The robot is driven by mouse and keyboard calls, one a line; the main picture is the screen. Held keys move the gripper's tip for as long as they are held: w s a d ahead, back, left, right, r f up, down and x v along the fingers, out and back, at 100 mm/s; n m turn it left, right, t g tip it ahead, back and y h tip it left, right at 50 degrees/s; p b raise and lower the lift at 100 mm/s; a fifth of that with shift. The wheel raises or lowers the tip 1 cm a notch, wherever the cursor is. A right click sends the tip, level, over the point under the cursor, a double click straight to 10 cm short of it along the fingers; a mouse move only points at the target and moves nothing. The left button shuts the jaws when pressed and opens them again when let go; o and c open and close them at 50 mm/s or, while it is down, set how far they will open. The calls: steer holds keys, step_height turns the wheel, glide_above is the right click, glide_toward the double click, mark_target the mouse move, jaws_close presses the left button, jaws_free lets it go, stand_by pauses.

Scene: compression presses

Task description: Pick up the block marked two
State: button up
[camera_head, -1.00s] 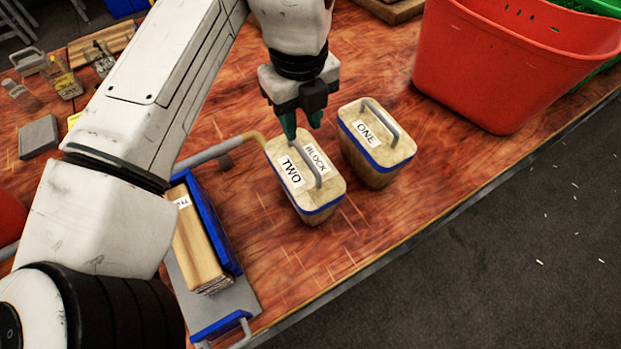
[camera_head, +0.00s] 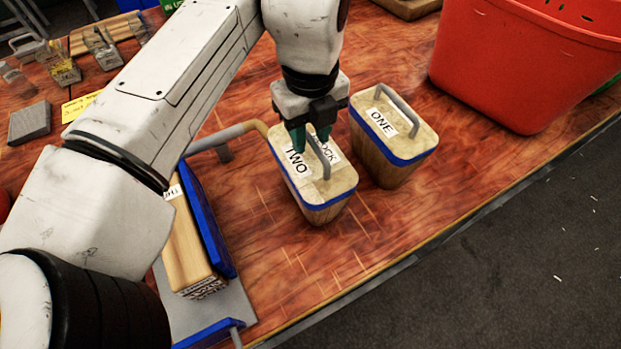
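The block marked two (camera_head: 339,182) is a wooden block with a blue rim, a grey handle on top and white labels. It stands upright on the wooden table. My gripper (camera_head: 311,144) points down at the far end of its handle, with the dark green fingertips apart. The fingers look to be on either side of the handle, but I cannot tell whether they touch it. The fingers partly cover the block's labels.
The block marked one (camera_head: 392,158) stands close by on the right. A red bin (camera_head: 520,70) is at the upper right. A blue-edged press with a wooden block (camera_head: 190,246) lies left, and a grey pipe (camera_head: 214,139) runs behind. The table edge is in front.

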steer(key=shift+f+b, duration=0.4)
steer(key=shift+f, duration=0.5)
jaws_close()
steer(key=shift+r, duration=0.1)
stand_by(0.7)
